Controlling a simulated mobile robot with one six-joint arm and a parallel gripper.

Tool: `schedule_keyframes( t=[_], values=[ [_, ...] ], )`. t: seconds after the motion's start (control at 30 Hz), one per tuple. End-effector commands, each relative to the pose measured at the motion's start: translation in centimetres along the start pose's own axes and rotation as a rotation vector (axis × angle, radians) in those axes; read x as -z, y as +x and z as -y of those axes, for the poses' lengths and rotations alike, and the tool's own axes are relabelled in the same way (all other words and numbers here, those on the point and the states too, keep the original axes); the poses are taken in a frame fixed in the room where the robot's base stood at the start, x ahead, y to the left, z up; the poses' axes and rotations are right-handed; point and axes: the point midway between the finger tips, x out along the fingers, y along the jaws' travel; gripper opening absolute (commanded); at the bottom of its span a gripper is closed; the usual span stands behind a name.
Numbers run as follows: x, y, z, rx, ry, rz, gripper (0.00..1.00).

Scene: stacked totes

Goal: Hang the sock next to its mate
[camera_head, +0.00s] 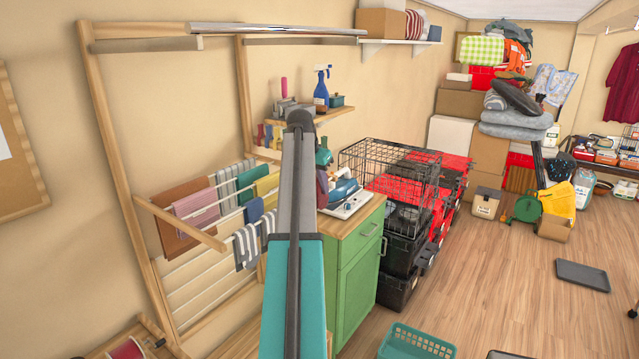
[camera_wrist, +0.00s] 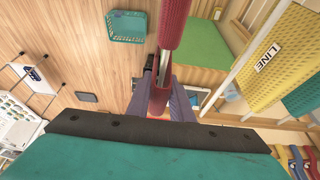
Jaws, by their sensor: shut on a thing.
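My gripper (camera_wrist: 162,88) is shut on a dark red, narrow cloth, which looks like the sock (camera_wrist: 174,25); it hangs away from the fingers in the wrist view. In the head view a small dark red part of the sock (camera_head: 322,188) shows just right of my arm, above the cabinet top. The wooden drying rack (camera_head: 190,232) on the left wall holds several cloths and hanging items, including a striped grey one (camera_head: 245,246) and a blue one (camera_head: 254,211). I cannot make out a dark red mate on it; my arm hides part of the rack's right side.
A green cabinet (camera_head: 355,285) with an iron (camera_head: 343,190) on top stands right of the rack. A shelf (camera_head: 315,118) with a spray bottle (camera_head: 321,88) is above. Black wire crates (camera_head: 395,180) and a teal basket (camera_head: 418,342) are to the right.

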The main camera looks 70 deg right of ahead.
Motion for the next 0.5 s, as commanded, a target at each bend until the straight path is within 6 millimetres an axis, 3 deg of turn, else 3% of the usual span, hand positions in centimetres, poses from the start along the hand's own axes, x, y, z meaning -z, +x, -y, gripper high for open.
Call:
schedule_keyframes(
  t=[0.5],
  values=[
    [-0.8, 2.0, 0.0, 0.000, 0.000, 0.000, 0.00]
  ],
)
